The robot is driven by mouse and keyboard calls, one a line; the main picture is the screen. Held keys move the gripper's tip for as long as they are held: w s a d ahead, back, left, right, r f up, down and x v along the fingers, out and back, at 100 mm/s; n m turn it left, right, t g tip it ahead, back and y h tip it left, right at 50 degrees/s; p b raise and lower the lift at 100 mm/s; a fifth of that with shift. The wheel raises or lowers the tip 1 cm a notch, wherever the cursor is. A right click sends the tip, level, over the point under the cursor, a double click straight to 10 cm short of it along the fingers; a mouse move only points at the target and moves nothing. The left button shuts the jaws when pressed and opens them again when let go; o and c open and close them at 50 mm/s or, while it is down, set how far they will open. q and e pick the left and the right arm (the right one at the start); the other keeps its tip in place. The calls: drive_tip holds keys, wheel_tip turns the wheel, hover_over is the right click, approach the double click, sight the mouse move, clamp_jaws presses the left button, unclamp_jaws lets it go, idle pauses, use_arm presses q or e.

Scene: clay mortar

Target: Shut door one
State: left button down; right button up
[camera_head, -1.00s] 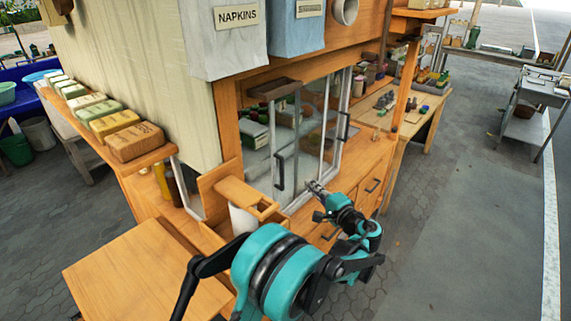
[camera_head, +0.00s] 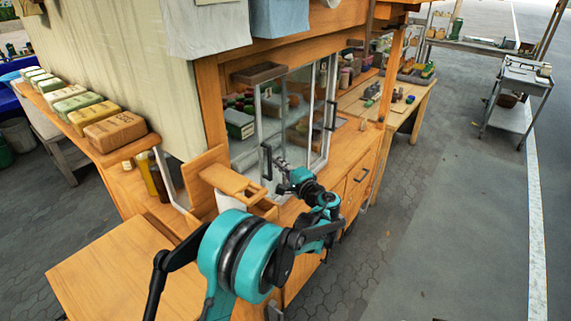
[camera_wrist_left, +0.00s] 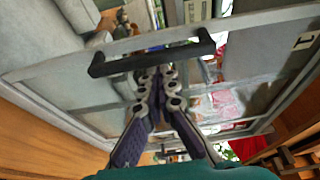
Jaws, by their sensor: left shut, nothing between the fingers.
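A glass-fronted cabinet with white-framed doors stands ahead. The nearer glass door (camera_head: 260,125) has a dark vertical bar handle (camera_head: 267,161). A second dark handle (camera_head: 331,115) is on the pane to its right. I cannot tell from a number which door is door one. My left gripper (camera_head: 281,165) is shut and empty, just right of the nearer handle. In the left wrist view the shut fingers (camera_wrist_left: 158,76) reach to the dark bar handle (camera_wrist_left: 150,57); I cannot tell whether they touch it. My right gripper is not in view.
A wooden box-like holder (camera_head: 238,184) stands left of my left gripper, close to the arm. Wooden drawers (camera_head: 358,180) lie below the doors. A wooden side table (camera_head: 125,265) is at lower left. Open paving (camera_head: 430,200) lies to the right.

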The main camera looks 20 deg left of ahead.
use_arm(q)
drive_tip(key=shift+s+a+f, duration=0.1)
drive_tip(key=shift+s+a, duration=0.05)
drive_tip(key=shift+s, duration=0.15)
drive_tip(key=s+a, duration=0.2)
drive_tip(key=s, duration=0.5)
drive_tip(key=s+a, duration=0.3)
drive_tip(key=s, duration=0.5)
drive_tip(key=shift+s+a, duration=0.15)
drive_tip(key=shift+a, duration=0.15)
